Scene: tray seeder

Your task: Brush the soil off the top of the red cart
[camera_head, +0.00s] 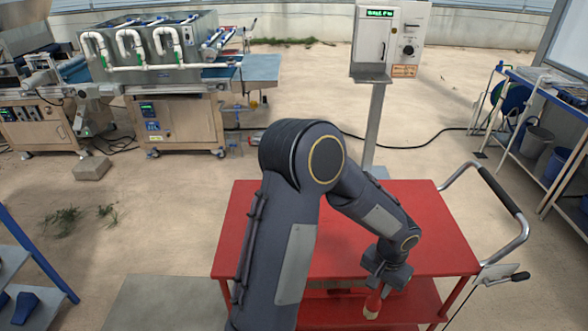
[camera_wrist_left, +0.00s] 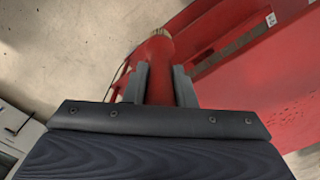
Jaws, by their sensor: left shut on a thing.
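The red cart (camera_head: 440,245) stands ahead, its flat top partly hidden behind my left arm. I cannot clearly make out soil on the visible part of its top. My left gripper (camera_head: 381,284) is at the cart's near edge, shut on a red-handled brush (camera_head: 373,303) that points downward. In the left wrist view the brush's red handle (camera_wrist_left: 159,72) sits between the two fingers of my left gripper (camera_wrist_left: 163,85), its pale tip away from the camera. The cart (camera_wrist_left: 255,75) fills the right of that view. My right gripper is not in view.
The cart's push handle (camera_head: 500,190) sticks out at its right. A post with a control box (camera_head: 377,45) stands behind the cart. A seeding machine (camera_head: 165,70) is at the back left, and a shelf (camera_head: 560,100) is at the right. Open floor lies left of the cart.

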